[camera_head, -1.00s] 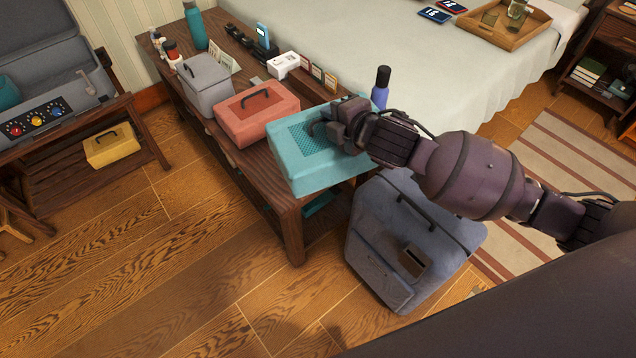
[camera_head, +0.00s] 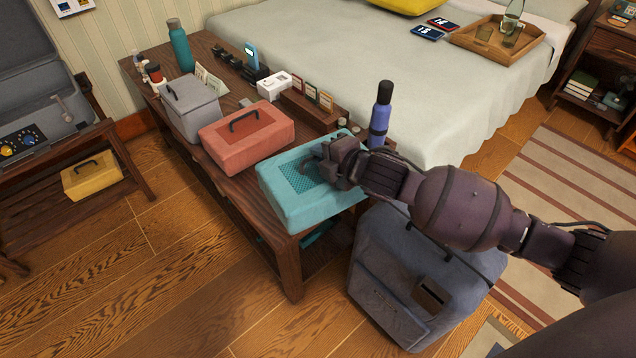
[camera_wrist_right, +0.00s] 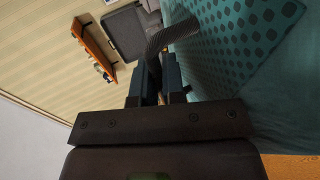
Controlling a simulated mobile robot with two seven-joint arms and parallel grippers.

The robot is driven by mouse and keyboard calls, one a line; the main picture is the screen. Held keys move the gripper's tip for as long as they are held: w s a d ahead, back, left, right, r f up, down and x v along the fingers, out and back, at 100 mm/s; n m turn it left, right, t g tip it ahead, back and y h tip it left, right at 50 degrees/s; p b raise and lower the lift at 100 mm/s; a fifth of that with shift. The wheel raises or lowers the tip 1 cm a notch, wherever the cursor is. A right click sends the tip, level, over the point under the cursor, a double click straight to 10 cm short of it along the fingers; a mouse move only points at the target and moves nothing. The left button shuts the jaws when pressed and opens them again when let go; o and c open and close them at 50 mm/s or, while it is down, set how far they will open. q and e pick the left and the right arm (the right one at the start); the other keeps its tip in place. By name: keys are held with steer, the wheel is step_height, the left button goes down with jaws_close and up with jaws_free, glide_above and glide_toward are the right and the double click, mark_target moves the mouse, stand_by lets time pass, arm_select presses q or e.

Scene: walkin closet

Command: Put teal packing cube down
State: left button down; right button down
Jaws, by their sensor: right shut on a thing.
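The teal packing cube (camera_head: 290,203) is at the near end of the wooden bench (camera_head: 262,222), beside the coral packing cube. It appears to rest on the bench top, though I cannot see its whole underside. My right gripper (camera_head: 322,168) is over the cube's top and shut on its handle. In the right wrist view the gripper (camera_wrist_right: 158,85) closes around a dark handle strap (camera_wrist_right: 172,34), with the teal cube's dotted top (camera_wrist_right: 235,40) on the right. My left gripper is not in view.
The coral cube (camera_head: 245,140) and grey cube (camera_head: 192,110) stand farther along the bench. A blue bottle (camera_head: 380,115) is close behind my right gripper. A grey-blue suitcase (camera_head: 385,285) stands on the floor beside the bench end. A bed (camera_head: 340,50) is behind.

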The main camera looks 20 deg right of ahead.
step_height(320, 180, down, 3)
steer(key=shift+f+b, duration=0.1)
steer(key=shift+b, duration=0.3)
steer(key=shift+f, duration=0.2)
step_height(320, 180, down, 5)
steer(key=shift+f+b, duration=0.2)
steer(key=shift+b, duration=0.95)
steer(key=shift+f, duration=0.25)
steer(key=shift+r, duration=0.2)
steer(key=shift+f, duration=0.15)
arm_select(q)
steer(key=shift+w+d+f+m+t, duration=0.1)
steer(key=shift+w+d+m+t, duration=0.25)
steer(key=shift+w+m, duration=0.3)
arm_select(e)
steer(key=c, duration=1.2)
jaws_free()
